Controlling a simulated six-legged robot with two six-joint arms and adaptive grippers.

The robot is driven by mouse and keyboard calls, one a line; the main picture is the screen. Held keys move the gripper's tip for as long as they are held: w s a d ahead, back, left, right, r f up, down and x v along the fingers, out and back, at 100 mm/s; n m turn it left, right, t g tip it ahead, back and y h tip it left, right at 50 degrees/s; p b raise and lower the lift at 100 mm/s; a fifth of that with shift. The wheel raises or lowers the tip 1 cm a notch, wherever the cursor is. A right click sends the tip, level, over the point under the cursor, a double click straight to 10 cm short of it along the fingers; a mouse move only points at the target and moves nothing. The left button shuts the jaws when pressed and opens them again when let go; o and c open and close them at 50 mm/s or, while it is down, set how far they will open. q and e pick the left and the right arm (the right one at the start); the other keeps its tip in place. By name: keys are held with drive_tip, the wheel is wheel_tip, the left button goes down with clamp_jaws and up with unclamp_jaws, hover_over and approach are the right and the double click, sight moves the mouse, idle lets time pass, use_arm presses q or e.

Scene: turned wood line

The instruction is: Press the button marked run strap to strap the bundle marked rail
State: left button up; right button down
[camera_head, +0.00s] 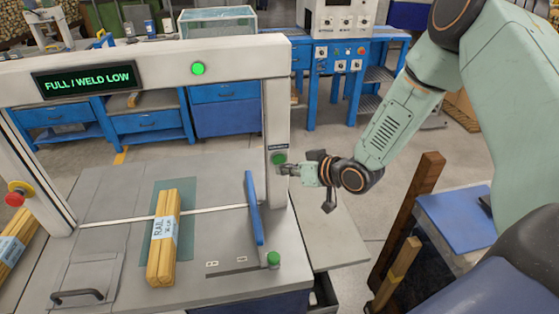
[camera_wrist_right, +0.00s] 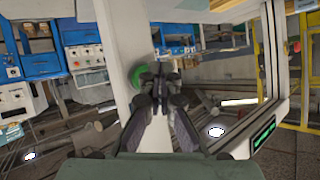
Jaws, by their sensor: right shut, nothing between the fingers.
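The bundle of yellow wood sticks (camera_head: 162,262) with a white label reading RAIL lies on the green mat (camera_head: 190,190) of the strapping machine's table. A green button (camera_head: 279,158) sits on the machine's right post, under a small plate too small to read. My right gripper (camera_head: 288,169) is shut and empty, its tips close beside this button. In the right wrist view the gripper (camera_wrist_right: 158,85) is in front of the post, with the green button (camera_wrist_right: 137,76) partly behind its fingers. I cannot tell whether they touch. My left gripper is out of view.
The machine's display (camera_head: 84,83) reads FULL / WELD LOW, and a green lamp (camera_head: 198,68) is on the crossbar. Another green button (camera_head: 273,258) is at the table's front right corner, near a blue upright plate (camera_head: 254,208). A red stop knob (camera_head: 17,194) is at left.

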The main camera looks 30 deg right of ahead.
drive_tip(key=shift+w, duration=0.2)
drive_tip(key=shift+w+d, duration=0.1)
drive_tip(key=shift+w, duration=0.15)
drive_tip(key=shift+w+d+b, duration=0.1)
drive_tip(key=shift+w+b, duration=0.2)
drive_tip(key=shift+w, duration=0.1)
idle(0.9)
drive_tip(key=shift+s, duration=0.1)
drive_tip(key=shift+s+a+p, duration=0.2)
drive_tip(key=shift+s+p, duration=0.2)
drive_tip(key=shift+s, duration=0.35)
drive_tip(key=shift+s, duration=0.1)
